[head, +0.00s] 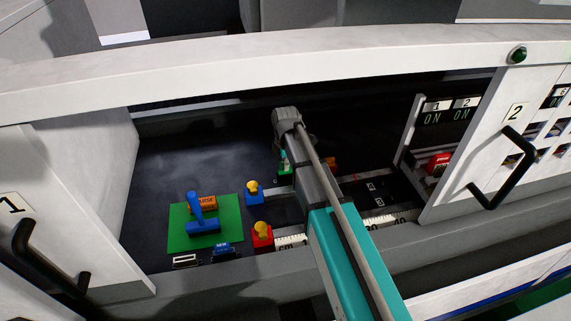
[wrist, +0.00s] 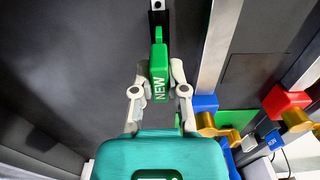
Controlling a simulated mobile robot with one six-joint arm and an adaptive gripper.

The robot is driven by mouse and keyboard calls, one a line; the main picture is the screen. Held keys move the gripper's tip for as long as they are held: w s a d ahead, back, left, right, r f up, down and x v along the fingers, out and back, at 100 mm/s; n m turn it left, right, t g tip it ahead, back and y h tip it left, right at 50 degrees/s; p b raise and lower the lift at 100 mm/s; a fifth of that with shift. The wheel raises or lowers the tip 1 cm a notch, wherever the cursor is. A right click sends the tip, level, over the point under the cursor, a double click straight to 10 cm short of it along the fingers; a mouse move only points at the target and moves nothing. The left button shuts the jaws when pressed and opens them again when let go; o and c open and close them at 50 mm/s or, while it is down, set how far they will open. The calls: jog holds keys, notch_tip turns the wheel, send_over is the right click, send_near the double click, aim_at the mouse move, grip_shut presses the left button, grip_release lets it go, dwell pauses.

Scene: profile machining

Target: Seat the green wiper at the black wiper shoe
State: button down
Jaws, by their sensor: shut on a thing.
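The green wiper (wrist: 159,75), marked NEW, is held between the two fingers of my gripper (wrist: 160,88) in the wrist view. Its narrow end points up the picture. I cannot tell whether wiper and shoe touch. In the head view a bit of green (head: 284,163) shows below the end of my arm; the fingers are mostly hidden there.
A blue block (head: 253,194) and a red block (head: 262,239), both with yellow knobs, stand left of my arm. A green mat (head: 177,239) carries a blue handled tool (head: 198,220) and an orange piece (head: 202,202). An orange piece (head: 329,163) lies right. The back-left floor is clear.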

jog(key=shift+f+b, duration=0.9)
jog(key=shift+f, duration=0.05)
jog(key=c, duration=0.6)
grip_release()
jog(key=shift+r, duration=0.2)
notch_tip(320, 180, up, 8)
jog(key=p, duration=0.9)
jog(key=shift+r, duration=0.25)
jog(key=shift+s, duration=0.1)
dwell(0.5)
